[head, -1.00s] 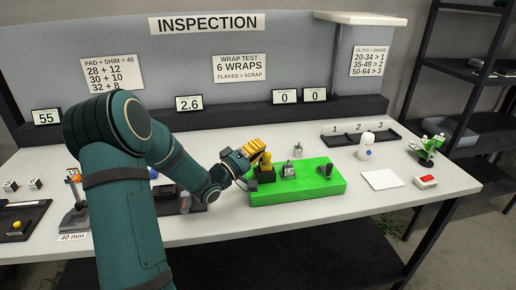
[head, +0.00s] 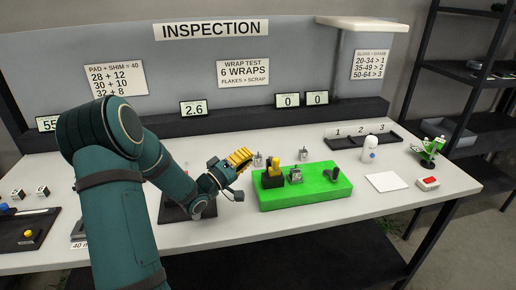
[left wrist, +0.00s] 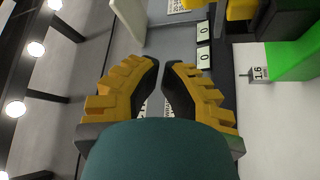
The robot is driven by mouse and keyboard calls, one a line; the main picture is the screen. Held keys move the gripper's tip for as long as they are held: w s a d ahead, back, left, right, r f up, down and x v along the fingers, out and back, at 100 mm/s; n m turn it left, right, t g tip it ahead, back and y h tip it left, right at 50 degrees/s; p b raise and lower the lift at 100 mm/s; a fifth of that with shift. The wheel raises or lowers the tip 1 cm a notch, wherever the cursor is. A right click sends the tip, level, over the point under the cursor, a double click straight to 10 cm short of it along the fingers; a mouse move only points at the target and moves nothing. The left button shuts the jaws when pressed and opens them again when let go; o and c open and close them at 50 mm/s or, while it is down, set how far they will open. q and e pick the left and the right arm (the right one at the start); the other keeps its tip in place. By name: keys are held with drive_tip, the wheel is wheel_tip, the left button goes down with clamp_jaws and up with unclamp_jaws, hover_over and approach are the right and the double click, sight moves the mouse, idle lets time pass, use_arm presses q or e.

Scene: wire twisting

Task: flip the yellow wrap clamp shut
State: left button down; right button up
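The green base (head: 335,188) lies on the bench right of my left gripper. At its left end is a black block (head: 272,181) with the yellow wrap clamp (head: 274,163) standing up from it. Whether the clamp is fully closed is too small to tell. My left gripper (head: 247,156), with yellow ridged fingers, is left of the clamp and apart from it. In the left wrist view its fingertips (left wrist: 162,63) are almost together with nothing between them. The clamp's yellow part (left wrist: 240,9) and green base (left wrist: 292,58) show at upper right there. My right gripper is out of view.
A small metal holder (head: 295,176) and a dark grip-shaped part (head: 332,174) sit on the green base. Small metal pieces (head: 258,159) (head: 304,154) stand behind it. A white bottle (head: 370,148) and white sheet (head: 386,181) are to the right.

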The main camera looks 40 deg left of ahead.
use_arm(q)
drive_tip(key=shift+s+a+f, duration=0.35)
drive_tip(key=shift+s+a, duration=0.05)
drive_tip(key=shift+s, duration=0.15)
drive_tip(key=shift+s+a+f, duration=0.35)
drive_tip(key=shift+s, duration=0.15)
